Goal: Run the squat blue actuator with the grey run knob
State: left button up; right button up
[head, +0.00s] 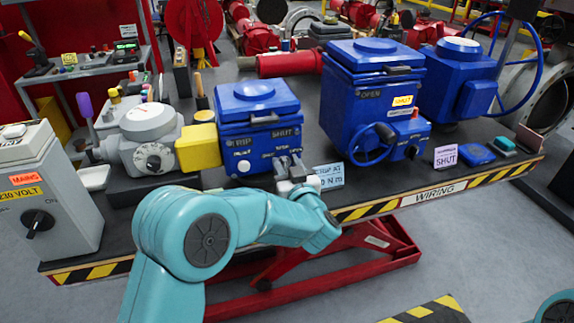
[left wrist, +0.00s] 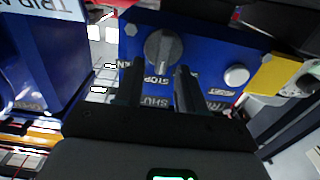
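The squat blue actuator (head: 258,108) stands on the dark bench, with a round cap on its lid and a yellow block on its left side. Its front face carries white labels and a white button (left wrist: 236,75). The grey knob (left wrist: 163,48) shows in the left wrist view, between upside-down labels that include STOP and SHUT. My left gripper (head: 290,168) is at the right part of this face. Its two dark fingers (left wrist: 160,72) are apart, one to each side below the knob; I cannot tell whether they touch it. My right gripper is out of view.
A taller blue actuator (head: 370,90) with a small handwheel stands to the right, and another with a large handwheel (head: 520,60) beyond it. A grey dial unit (head: 150,135) and a 230 volt box (head: 50,190) stand left. A TRIP card (head: 328,176) lies close to the gripper.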

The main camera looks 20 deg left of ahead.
pick_arm(q)
grip_shut()
jog(key=shift+s+a+f+n+b, duration=0.15)
jog(key=shift+n+b, duration=0.35)
jog(key=shift+b, duration=0.3)
jog(key=n+b, duration=0.1)
jog(key=b, duration=0.1)
jog(key=n+b, duration=0.4)
jog(key=shift+s+a+f+b, duration=0.2)
jog(key=shift+a+f+b, duration=0.05)
jog(key=shift+a+b, duration=0.05)
jog(key=shift+s+a+n+b, duration=0.1)
jog(key=shift+a+n+b, duration=0.05)
jog(key=shift+n+b, duration=1.25)
jog(key=shift+r, duration=0.1)
